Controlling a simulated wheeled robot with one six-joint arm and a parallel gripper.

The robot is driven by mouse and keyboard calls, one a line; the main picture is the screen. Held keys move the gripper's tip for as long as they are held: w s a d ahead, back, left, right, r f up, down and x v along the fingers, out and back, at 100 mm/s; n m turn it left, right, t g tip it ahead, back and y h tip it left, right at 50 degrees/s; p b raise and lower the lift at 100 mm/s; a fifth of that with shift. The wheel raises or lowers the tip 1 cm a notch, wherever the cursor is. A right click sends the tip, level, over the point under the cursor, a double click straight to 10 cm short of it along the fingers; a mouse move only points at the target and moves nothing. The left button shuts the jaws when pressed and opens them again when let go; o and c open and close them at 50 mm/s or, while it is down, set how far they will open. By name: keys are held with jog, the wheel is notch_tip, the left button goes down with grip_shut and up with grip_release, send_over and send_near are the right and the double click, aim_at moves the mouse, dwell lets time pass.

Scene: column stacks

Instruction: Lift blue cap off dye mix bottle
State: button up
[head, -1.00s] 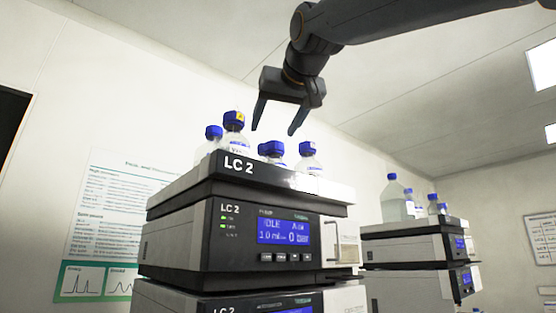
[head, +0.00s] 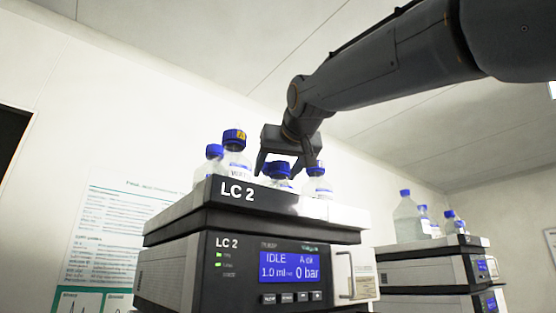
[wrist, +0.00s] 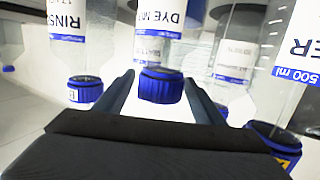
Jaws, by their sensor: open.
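The dye mix bottle (wrist: 160,20) shows upside down in the middle of the wrist view, its label partly cut off. Its blue cap (wrist: 161,87) is on it and lies between the two fingers of my gripper (wrist: 160,80), with a gap visible on each side. In the head view the cap (head: 279,168) sits between the downward-pointing fingers of my gripper (head: 285,175). My gripper is open and holds nothing. The lower part of the bottle is hidden behind the tray edge in the head view.
A rinse bottle (wrist: 82,50) stands close on one side, a 500 ml bottle (wrist: 290,65) with a yellow-marked cap on the other. More capped bottles stand close by on the LC 2 stack's tray (head: 230,191). Another stack (head: 430,262) with bottles stands at right.

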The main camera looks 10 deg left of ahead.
jog(key=shift+w+a+f, duration=0.1)
jog(key=shift+w+a, duration=0.2)
jog(key=shift+w, duration=0.35)
jog(key=c, duration=1)
jog(key=shift+c, duration=0.2)
notch_tip(320, 180, up, 10)
jog(key=p, duration=0.1)
